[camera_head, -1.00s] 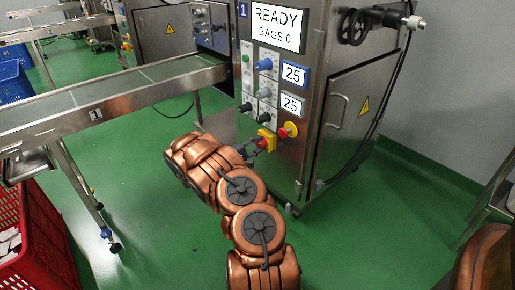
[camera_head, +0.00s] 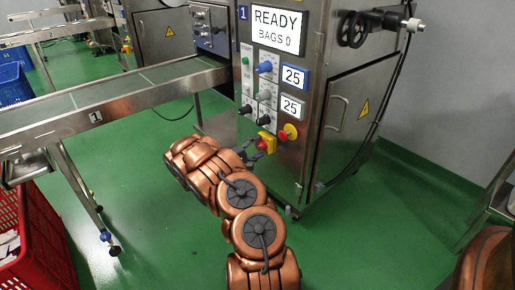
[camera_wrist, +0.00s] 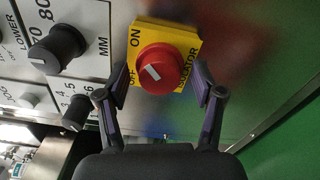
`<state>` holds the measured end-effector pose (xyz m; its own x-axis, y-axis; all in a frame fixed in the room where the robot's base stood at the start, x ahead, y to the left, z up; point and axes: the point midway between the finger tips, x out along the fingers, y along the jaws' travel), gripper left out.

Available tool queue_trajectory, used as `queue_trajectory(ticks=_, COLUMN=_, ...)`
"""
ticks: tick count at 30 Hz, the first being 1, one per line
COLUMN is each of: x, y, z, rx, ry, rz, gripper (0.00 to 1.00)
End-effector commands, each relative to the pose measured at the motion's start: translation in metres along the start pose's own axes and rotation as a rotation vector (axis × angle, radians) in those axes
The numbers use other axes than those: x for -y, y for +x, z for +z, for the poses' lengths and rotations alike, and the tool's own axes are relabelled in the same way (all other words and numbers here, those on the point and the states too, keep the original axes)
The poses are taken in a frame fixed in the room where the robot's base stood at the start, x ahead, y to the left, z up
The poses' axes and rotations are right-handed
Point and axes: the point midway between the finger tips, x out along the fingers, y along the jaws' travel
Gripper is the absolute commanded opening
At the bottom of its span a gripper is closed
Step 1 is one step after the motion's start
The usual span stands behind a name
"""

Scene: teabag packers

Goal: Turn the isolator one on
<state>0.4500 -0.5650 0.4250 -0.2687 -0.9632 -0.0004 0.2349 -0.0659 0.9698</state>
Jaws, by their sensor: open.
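The isolator of machine 1 is a red round knob (camera_wrist: 163,69) with a white mark, on a yellow plate (camera_wrist: 186,38) lettered ON, OFF and ISOLATOR. The white mark sits slanted on the knob, on the side near the ON and OFF lettering. In the head view the isolator (camera_head: 266,143) is low on the steel front panel. My gripper (camera_wrist: 160,84) is open, with one finger on either side of the red knob. I cannot tell whether either finger touches it. In the head view my gripper (camera_head: 250,152) is just left of and below the isolator.
A red emergency button (camera_head: 288,131) on yellow is close to the isolator's right. Black and blue dials (camera_head: 265,67) sit above. The display (camera_head: 277,29) reads READY, BAGS 0. A conveyor (camera_head: 110,98) runs to the left, with a red crate (camera_head: 40,245) below.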

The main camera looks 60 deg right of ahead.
Motion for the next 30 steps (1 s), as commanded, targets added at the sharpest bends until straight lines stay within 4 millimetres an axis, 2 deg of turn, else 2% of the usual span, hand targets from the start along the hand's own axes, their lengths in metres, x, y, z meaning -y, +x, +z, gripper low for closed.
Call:
queue_trajectory(ticks=4, x=-0.001, y=-0.006, z=-0.001, rx=-0.002, ry=0.0, rz=0.001, gripper=0.67)
queue_trajectory(ticks=8, x=-0.001, y=-0.023, z=-0.002, rx=-0.004, ry=-0.001, rz=0.002, gripper=0.67)
queue_trajectory(ticks=21, x=0.0, y=-0.102, z=-0.001, rx=-0.002, ry=-0.001, rz=0.002, gripper=0.67)
queue_trajectory(ticks=30, x=0.0, y=-0.12, z=0.0, rx=-0.001, ry=-0.001, rz=0.001, gripper=0.67)
